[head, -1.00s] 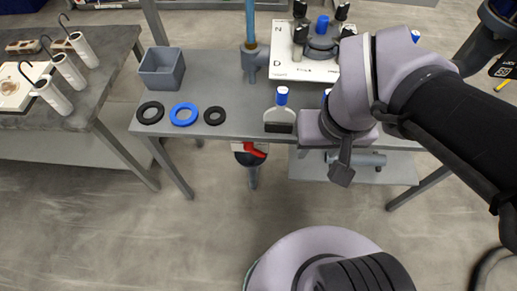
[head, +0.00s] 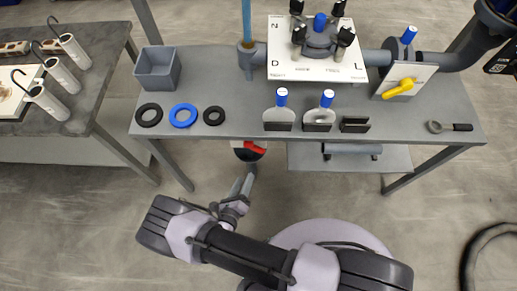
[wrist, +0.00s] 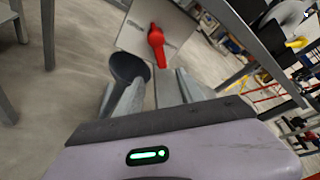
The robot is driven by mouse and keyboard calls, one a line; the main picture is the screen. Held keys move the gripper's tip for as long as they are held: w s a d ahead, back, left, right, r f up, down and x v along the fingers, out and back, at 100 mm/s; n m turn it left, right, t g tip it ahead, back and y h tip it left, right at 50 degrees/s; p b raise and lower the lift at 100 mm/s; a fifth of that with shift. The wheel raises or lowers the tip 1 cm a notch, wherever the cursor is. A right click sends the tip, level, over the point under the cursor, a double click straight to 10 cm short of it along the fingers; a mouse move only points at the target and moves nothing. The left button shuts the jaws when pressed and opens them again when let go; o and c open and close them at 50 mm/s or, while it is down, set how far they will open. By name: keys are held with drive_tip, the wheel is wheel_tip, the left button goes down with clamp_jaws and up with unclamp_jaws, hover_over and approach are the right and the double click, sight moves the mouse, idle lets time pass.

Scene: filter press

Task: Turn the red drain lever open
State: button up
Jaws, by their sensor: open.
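The red drain lever (head: 256,147) shows under the front edge of the bench in the head view, partly hidden by the bench top. In the wrist view the red lever (wrist: 157,46) stands out from a pale plate (wrist: 150,20), with its handle pointing down and slightly right. My gripper (wrist: 160,80) is open, its two fingers apart with nothing between them. It points toward the lever from the near side; the lever lies just beyond the fingertips, and I see no contact. In the head view my gripper (head: 246,183) is below the lever, near the grey drain pipe.
In the wrist view a dark round pipe end (wrist: 128,68) lies close beside the left finger. The bench top (head: 220,65) overhangs the lever. A yellow lever (head: 400,89) sits on the bench's right. A side table (head: 100,90) stands left. Floor in front is clear.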

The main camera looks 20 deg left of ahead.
sight(257, 151)
drive_tip(key=b+x, duration=0.3)
drive_tip(key=x, duration=1.2)
drive_tip(key=shift+d, duration=0.1)
clamp_jaws()
idle(0.6)
